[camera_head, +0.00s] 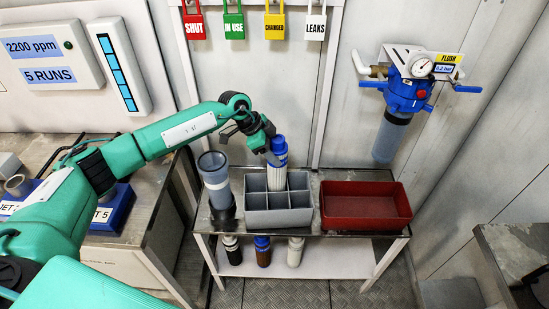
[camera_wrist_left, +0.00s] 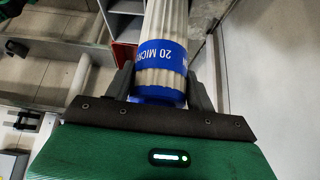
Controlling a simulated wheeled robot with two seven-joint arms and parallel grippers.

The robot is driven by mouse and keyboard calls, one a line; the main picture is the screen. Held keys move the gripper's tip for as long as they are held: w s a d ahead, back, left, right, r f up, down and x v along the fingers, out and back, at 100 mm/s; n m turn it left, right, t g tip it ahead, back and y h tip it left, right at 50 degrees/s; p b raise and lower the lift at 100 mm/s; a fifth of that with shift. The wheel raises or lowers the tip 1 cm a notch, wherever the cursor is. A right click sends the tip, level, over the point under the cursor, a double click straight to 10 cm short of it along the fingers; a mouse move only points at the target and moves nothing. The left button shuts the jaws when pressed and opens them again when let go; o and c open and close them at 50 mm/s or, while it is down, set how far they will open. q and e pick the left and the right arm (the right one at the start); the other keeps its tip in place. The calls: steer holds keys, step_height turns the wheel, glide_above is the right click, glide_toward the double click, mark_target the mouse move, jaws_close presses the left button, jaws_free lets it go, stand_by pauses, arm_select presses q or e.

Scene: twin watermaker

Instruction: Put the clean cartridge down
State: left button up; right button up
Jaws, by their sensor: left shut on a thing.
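The clean cartridge (camera_head: 278,178) has a white pleated body and a blue end cap. It stands upright at the back middle of the grey divided crate (camera_head: 279,219). Its lower end is at a rear compartment; I cannot tell whether it touches the bottom. My left gripper (camera_head: 275,152) is shut on the blue top end. In the left wrist view, the cartridge (camera_wrist_left: 166,22) shows a blue band reading "20 MICRO", with dark fingers of the left gripper (camera_wrist_left: 163,88) on both sides. The crate's other visible compartments look empty. My right gripper is not in view.
A clear grey housing (camera_head: 215,180) stands left of the crate, close by. An empty red tray (camera_head: 364,207) is at the right of the bench. Several bottles (camera_head: 263,251) stand on the shelf below. A blue filter head (camera_head: 407,92) hangs on the wall.

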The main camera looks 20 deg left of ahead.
arm_select(q)
step_height(320, 180, down, 3)
steer(key=shift+f, duration=0.2)
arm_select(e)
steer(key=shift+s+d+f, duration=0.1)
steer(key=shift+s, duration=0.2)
arm_select(q)
steer(key=o, duration=1.3)
steer(key=shift+o, duration=0.2)
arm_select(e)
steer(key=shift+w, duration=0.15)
arm_select(q)
steer(key=b+v, duration=0.1)
steer(key=v, duration=1.1)
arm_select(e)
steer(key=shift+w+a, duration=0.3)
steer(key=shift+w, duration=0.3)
